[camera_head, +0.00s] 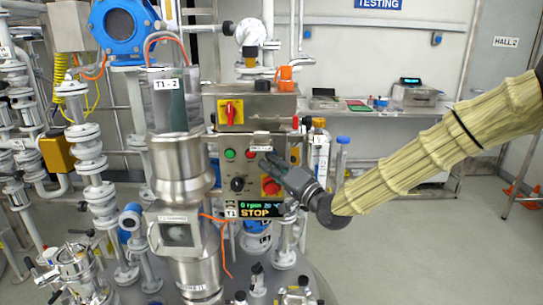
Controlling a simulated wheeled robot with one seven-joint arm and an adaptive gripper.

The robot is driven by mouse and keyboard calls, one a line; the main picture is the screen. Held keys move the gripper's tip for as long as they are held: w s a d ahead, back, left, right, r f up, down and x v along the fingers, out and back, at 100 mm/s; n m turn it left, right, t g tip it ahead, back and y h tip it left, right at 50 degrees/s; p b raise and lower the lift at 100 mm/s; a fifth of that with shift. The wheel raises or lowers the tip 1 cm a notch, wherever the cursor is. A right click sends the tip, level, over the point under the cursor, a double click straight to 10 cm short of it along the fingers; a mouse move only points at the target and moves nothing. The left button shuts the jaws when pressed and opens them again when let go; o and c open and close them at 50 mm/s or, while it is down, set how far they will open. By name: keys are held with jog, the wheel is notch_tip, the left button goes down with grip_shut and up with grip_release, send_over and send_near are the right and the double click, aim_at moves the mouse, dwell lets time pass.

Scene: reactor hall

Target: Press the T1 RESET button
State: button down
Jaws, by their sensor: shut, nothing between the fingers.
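The T1 control panel (219,172) is a grey box on the equipment column, near the middle of the view. It carries a green button (230,154), a red button (251,154), a black knob (238,184) and a red emergency stop (271,187) on yellow. The T1 display (261,209) below reads 0 rpm and STOP. A small label sits above the spot where my gripper is; I cannot read it, and no RESET button shows clearly. My gripper (266,161) is shut and empty, its tips in front of the panel just right of the red button. I cannot tell whether they touch.
Above the panel is a box with a red-on-yellow rotary switch (231,112). The T1-2 column (180,170) stands close on the left, with pipes and orange cables around. A bench (375,112) with instruments is behind.

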jog(key=shift+s, duration=0.55)
jog(key=shift+s, duration=2.5)
jog(key=s+d+f+g+h, duration=0.1)
jog(key=s+f+h, duration=0.1)
jog(key=f, duration=0.8)
jog(key=s+d+f+g+h, duration=0.1)
jog(key=f+g+h, duration=0.1)
jog(key=f, duration=0.8)
jog(key=s+d+f+g+h, duration=0.25)
jog(key=s+f, duration=0.35)
jog(key=f, duration=0.4)
jog(key=s+d+f+g+h, duration=0.15)
jog(key=s+d+f, duration=0.35)
jog(key=f, duration=0.6)
jog(key=s+d+f+g+h, duration=0.2)
jog(key=s+d+f, duration=0.2)
jog(key=s, duration=0.6)
jog(key=s+d+f+n+g+h, duration=0.1)
jog(key=s+d+f, duration=0.4)
jog(key=s, duration=0.5)
jog(key=s+d+f+n+g+h, duration=0.1)
jog(key=s+d+f+g+h, duration=0.2)
jog(key=s+f, duration=0.4)
jog(key=s+d+g, duration=0.1)
jog(key=s+d, duration=0.1)
jog(key=s, duration=0.1)
jog(key=shift+s+f+g, duration=0.15)
jog(key=shift+f+g, duration=0.15)
jog(key=shift+g, duration=0.1)
